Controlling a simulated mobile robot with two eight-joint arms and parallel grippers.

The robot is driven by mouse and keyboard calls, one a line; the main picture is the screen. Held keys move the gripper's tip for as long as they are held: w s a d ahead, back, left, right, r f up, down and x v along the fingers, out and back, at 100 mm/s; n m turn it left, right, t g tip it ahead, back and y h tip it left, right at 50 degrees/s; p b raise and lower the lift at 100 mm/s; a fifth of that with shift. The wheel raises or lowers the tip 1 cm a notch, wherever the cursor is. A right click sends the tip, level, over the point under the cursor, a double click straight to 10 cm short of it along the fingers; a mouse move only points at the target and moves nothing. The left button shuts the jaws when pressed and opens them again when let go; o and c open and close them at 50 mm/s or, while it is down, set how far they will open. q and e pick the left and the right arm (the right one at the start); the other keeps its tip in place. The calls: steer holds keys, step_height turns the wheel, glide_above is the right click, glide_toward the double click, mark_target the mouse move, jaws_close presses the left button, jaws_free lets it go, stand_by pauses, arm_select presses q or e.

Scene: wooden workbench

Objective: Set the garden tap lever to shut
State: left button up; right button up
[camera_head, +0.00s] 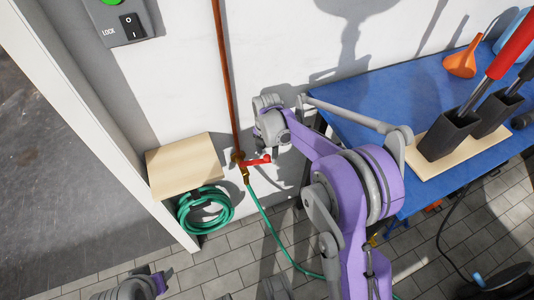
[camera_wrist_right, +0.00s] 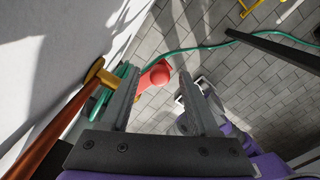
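The garden tap (camera_head: 244,172) is a brass fitting at the foot of the copper pipe. Its red lever (camera_head: 257,160) points right, roughly crosswise to the pipe. The lever's rounded red end also shows in the right wrist view (camera_wrist_right: 157,75). My right gripper (camera_wrist_right: 160,76) is open, with its two grey fingers apart and the red lever appearing between their tips. I cannot tell how far beyond the tips it is, and no contact is visible. In the head view the right wrist is just above and right of the tap; its fingers are not clear. No left fingers show.
The copper pipe (camera_head: 226,75) runs down the white wall. A wooden box (camera_head: 186,165) and a coiled green hose (camera_head: 205,222) are left of the tap. A blue-topped bench (camera_head: 375,100) stands right. Green hose crosses the paved floor (camera_head: 225,262).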

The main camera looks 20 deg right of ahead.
step_height(320, 180, up, 11)
steer(key=p, duration=0.2)
stand_by(0.4)
steer(key=shift+f, duration=0.1)
